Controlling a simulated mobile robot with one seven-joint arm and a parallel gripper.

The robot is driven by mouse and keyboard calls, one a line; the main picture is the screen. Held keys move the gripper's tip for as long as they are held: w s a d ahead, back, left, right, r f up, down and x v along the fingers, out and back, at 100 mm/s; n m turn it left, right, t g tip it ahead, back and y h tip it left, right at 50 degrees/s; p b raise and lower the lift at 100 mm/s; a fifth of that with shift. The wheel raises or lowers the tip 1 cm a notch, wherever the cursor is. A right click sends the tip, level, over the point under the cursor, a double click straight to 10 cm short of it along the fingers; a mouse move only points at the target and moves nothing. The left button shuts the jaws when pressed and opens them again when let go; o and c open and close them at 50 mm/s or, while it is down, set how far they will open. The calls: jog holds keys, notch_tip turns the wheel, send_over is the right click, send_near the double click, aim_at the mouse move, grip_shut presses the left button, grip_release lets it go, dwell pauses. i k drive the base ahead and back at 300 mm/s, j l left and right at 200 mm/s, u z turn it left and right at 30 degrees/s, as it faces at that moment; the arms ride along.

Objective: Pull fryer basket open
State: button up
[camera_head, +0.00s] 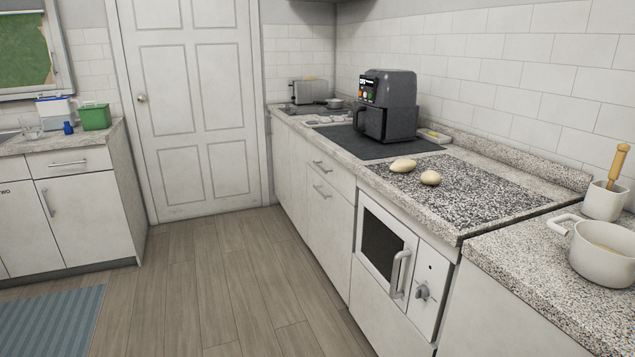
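The dark grey air fryer (398,102) stands on a black mat (395,149) on the right-hand counter, near the wall. Its lit control panel (368,88) faces left. The fryer basket (370,122) sits in the lower front, and its handle sticks out to the left. The basket looks closed. My gripper is not in view.
Two pale, rounded food items (403,165) lie on the speckled board (470,187) in front of the fryer. A toaster (308,91) stands further back. A white pot (602,250) is at the near right. The wooden floor (230,285) between the counters is clear.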

aim_at(370, 120)
jog(key=i, duration=2.55)
jog(key=i+z, duration=0.25)
jog(key=i+j+z, duration=0.1)
jog(key=i+z, duration=0.2)
jog(key=k, duration=0.05)
